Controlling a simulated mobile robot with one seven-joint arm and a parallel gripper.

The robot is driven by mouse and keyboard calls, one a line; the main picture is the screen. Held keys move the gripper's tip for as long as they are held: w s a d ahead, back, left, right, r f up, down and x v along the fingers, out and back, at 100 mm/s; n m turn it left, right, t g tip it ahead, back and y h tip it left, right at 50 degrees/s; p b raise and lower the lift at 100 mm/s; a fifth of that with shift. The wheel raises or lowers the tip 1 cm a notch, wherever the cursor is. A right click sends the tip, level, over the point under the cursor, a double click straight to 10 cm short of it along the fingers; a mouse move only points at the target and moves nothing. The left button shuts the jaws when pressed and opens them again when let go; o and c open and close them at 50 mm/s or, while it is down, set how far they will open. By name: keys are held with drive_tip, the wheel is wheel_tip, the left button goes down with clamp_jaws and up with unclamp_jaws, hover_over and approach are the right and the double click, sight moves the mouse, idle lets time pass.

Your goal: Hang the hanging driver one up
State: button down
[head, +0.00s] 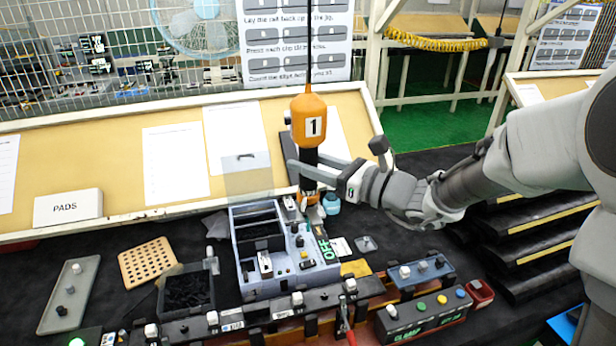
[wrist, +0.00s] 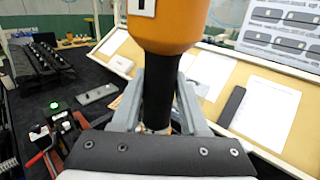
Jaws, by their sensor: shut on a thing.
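The hanging driver one (head: 309,118) has an orange body with a white label marked 1 and a black lower shaft. It is upright, with a cord running up from its top out of the head view. My gripper (head: 308,172) is shut on its black shaft, above the workbench. In the wrist view, my gripper's two grey fingers (wrist: 157,95) stand on either side of the black shaft, below the orange body of the driver (wrist: 168,22). The cord's upper end and any hook are out of view.
Below the driver is a grey fixture box (head: 290,250) with knobs and an OFF label. A black bin (head: 186,290), a perforated tan block (head: 147,261) and a PADS box (head: 68,207) are to the left. A tilted tan board (head: 105,150) stands behind. Black stepped racks (head: 520,235) are at right.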

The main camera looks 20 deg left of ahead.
sight(317, 150)
wheel_tip(317, 150, up, 3)
drive_tip(key=shift+r+p, duration=0.15)
drive_tip(key=shift+p, duration=0.5)
unclamp_jaws()
idle(0.7)
drive_tip(key=shift+d, duration=0.1)
drive_tip(key=r+p+v, duration=0.2)
drive_tip(key=v, duration=0.8)
idle(1.1)
